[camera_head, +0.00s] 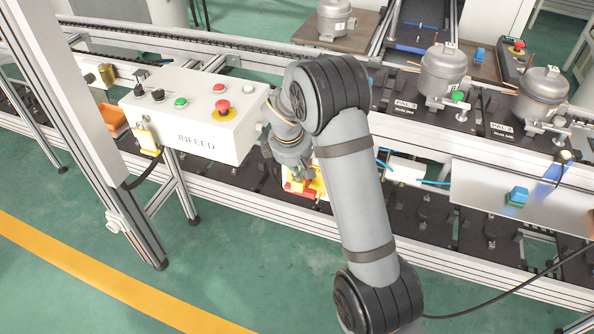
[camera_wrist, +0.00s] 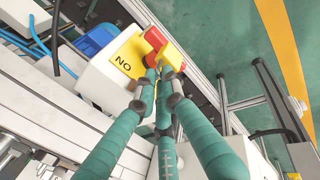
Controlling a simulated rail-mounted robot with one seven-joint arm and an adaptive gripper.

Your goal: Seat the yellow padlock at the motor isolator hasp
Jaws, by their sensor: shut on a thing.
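In the wrist view the teal fingers of my gripper (camera_wrist: 157,84) are closed together at the yellow padlock (camera_wrist: 173,56), a small yellow block at their tips. The padlock overlaps the red handle (camera_wrist: 154,38) of the motor isolator in this view; I cannot tell whether it touches the hasp, and its shackle is not clear. The isolator is a white box (camera_wrist: 105,92) with a yellow plate (camera_wrist: 127,58) marked "NO". In the head view my gripper (camera_head: 298,172) is low behind my arm, over a red and yellow patch (camera_head: 301,188) at the isolator, partly hidden.
The white INFEED panel (camera_head: 190,112) stands close left of my gripper. A yellow item (camera_head: 147,140) hangs at its left side. The conveyor frame (camera_head: 420,130) carries compressors (camera_head: 443,72) at the right. A blue part (camera_wrist: 97,40) and a cable lie beside the isolator. Green floor (camera_head: 240,270) is clear in front.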

